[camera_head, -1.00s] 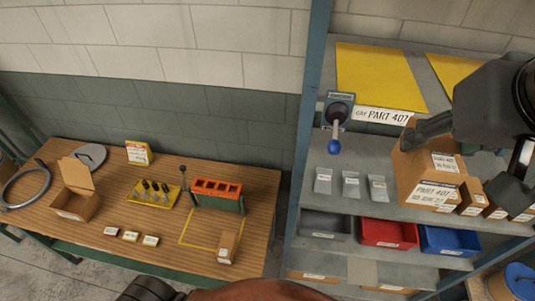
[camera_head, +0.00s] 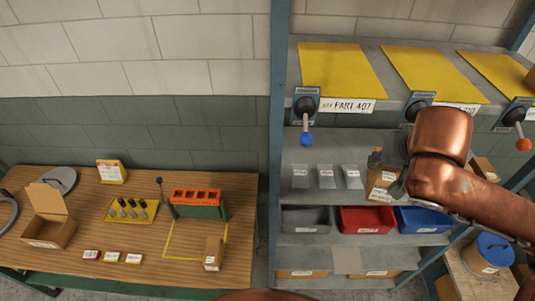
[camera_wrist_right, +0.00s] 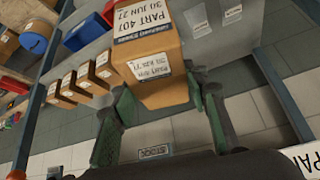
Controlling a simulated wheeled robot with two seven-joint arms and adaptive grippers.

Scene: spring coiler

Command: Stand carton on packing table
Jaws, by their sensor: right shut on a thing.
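A brown carton (camera_head: 383,181) with white labels is held by my right gripper (camera_head: 388,170) in front of the middle shelf. In the right wrist view the carton (camera_wrist_right: 165,93) sits between the two green-padded fingers, its printed label reading a part number and date. Both fingers are close against its sides. The wooden table (camera_head: 110,220) stands at the left with a yellow outline (camera_head: 182,255) marked on it. Another small carton (camera_head: 213,252) stands at the outline's right front corner. My left gripper is out of view.
On the table are an open box (camera_head: 48,230), a yellow tray of dark-handled pieces (camera_head: 130,210), an orange-topped rack (camera_head: 197,197) and small labelled boxes. The shelf holds grey, red (camera_head: 367,219) and blue bins. A blue post (camera_head: 277,130) separates table and shelf.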

